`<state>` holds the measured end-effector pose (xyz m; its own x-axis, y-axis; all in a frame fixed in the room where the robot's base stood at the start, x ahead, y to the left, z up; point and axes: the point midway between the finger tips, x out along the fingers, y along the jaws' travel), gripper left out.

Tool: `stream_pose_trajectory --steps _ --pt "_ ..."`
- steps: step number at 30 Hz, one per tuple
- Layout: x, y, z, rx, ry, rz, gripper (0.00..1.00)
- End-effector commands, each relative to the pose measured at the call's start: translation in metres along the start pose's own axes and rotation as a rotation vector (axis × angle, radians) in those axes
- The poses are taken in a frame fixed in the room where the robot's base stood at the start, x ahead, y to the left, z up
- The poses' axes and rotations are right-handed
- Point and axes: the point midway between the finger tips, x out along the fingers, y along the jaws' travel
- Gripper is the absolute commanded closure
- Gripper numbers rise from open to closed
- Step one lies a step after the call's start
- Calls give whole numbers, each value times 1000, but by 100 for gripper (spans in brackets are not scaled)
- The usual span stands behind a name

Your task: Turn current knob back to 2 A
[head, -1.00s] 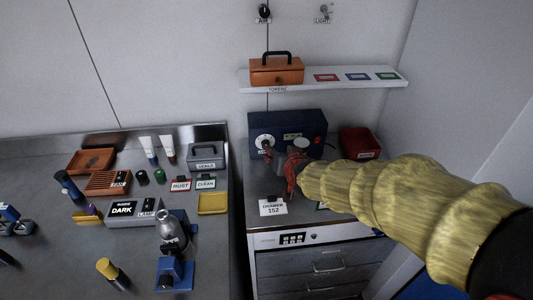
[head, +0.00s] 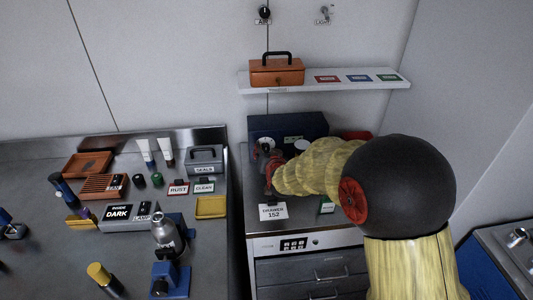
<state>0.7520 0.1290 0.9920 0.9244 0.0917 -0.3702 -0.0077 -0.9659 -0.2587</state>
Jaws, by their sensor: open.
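A dark blue box (head: 300,125) with dials stands against the wall on the drawer cabinet. A round white dial (head: 301,144) shows on its front, just above my wrist. My gripper (head: 262,160), red and dark, is in front of the box's left part, where the left dial and its knob were in plain view before. It is open. My yellow-sleeved arm hides the box's lower right front. The knob's setting cannot be read, and I cannot tell whether the fingers touch a knob.
A card reading "DRAWER 152" (head: 273,211) stands on the cabinet's front edge. A red bin (head: 358,135) is partly hidden behind my arm. A shelf (head: 345,83) with an orange toolbox (head: 277,71) hangs above. The left bench (head: 225,255) holds a microscope and several small items.

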Motion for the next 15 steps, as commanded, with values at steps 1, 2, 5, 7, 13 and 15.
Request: stream_pose_trajectory --steps 1,2,5,7,13,15 --pt "2 0 0 0 0 0 59" --pt "3 0 0 0 0 0 59" --pt "3 0 -1 0 0 0 59" --pt "3 0 -1 0 0 0 59" --pt "3 0 -1 0 0 0 66" --pt "3 0 0 0 0 0 70"
